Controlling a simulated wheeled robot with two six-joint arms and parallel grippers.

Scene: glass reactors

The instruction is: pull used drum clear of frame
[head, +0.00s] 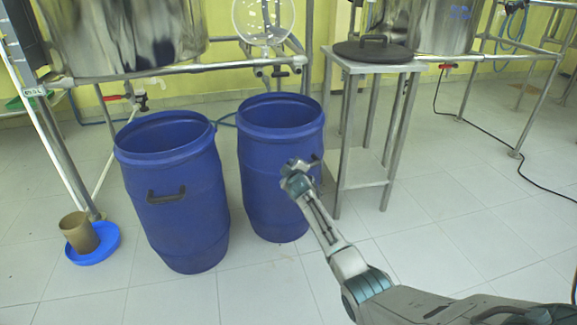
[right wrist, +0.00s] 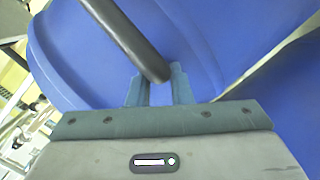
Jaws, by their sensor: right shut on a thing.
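Two open-topped blue drums stand upright on the floor. The left drum (head: 175,210) has a dark handle (head: 166,196) on its near side. The right drum (head: 268,195) stands close beside it, slightly farther back, near the metal frame (head: 165,71). My right gripper (head: 297,170) reaches the right drum's near right side. In the right wrist view its fingers (right wrist: 160,90) are shut on a dark bar handle (right wrist: 130,40) against the blue wall. Which drum is the used one is not marked. My left gripper is out of view.
A metal stand (head: 372,66) with a dark round lid (head: 372,50) is right of the drums. A brown cup (head: 79,232) and blue lid (head: 95,246) lie at left. Pale tiled floor (head: 250,292) in front is clear.

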